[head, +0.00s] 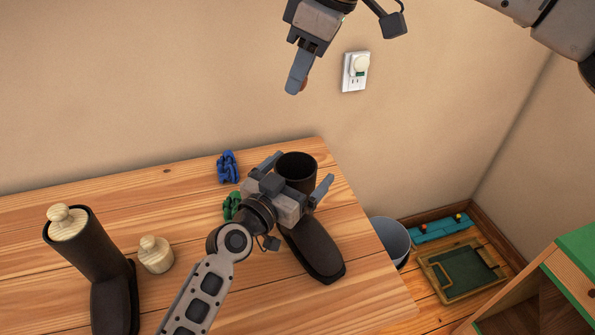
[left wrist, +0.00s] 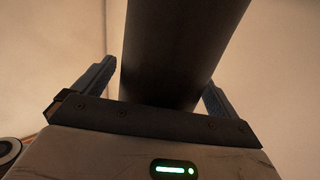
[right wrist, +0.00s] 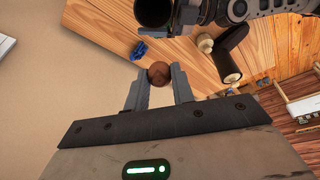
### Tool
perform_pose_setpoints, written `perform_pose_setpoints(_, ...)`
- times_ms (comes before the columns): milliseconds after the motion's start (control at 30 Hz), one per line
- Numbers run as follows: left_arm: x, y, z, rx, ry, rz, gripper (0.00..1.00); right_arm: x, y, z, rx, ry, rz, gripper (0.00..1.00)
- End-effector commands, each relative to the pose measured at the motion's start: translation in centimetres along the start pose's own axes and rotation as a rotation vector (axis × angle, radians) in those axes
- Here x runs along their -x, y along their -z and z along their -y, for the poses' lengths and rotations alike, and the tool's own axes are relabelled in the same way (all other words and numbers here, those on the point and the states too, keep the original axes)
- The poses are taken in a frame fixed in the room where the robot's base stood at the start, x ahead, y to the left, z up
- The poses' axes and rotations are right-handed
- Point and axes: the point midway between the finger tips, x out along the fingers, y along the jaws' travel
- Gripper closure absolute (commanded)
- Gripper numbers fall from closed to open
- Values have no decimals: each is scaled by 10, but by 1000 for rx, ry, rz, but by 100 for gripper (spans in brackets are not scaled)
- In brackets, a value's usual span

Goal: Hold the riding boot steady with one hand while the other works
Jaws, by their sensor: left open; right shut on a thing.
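A dark brown riding boot (head: 314,250) stands upright near the table's right end, its shaft open at the top and empty as far as I see. My left gripper (head: 302,170) is open, with one finger on each side of that shaft. In the left wrist view the shaft (left wrist: 182,45) rises between the fingers; I cannot tell whether they touch it. My right gripper (head: 294,88) is raised above and behind the boot, against the wall. In the right wrist view it is shut on a small round brown thing (right wrist: 159,74).
A second boot (head: 108,275) stands at the left with a pale wooden knobbed piece (head: 68,222) in its top. A similar piece (head: 155,254) stands beside it. Blue (head: 228,167) and green (head: 232,206) bundles lie behind my left arm. A bin (head: 391,240) stands past the table's right edge.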

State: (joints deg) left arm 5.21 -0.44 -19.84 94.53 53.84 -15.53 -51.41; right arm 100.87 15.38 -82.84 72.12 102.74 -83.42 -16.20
Motion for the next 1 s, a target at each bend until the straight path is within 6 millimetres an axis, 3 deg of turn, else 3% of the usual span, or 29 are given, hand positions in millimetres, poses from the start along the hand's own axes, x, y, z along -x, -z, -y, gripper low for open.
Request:
perform_pose_setpoints(33, 0, 0, 0, 0, 0, 0, 8, 0, 0, 0, 0, 0, 0, 96)
perform_pose_setpoints(233, 0, 0, 0, 0, 0, 0, 64, 0, 0, 0, 0, 0, 0, 96)
perform_pose_setpoints(367, 0, 0, 0, 0, 0, 0, 64, -6, -3, 0, -1, 4, 1, 96)
perform_pose_setpoints(700, 0, 0, 0, 0, 0, 0, 64, -79, -42, -4, -1, 7, 1, 96)
perform_pose_setpoints(1000, 0, 0, 0, 1, 0, 0, 64, -109, -55, -5, -1, 0, 1, 96)
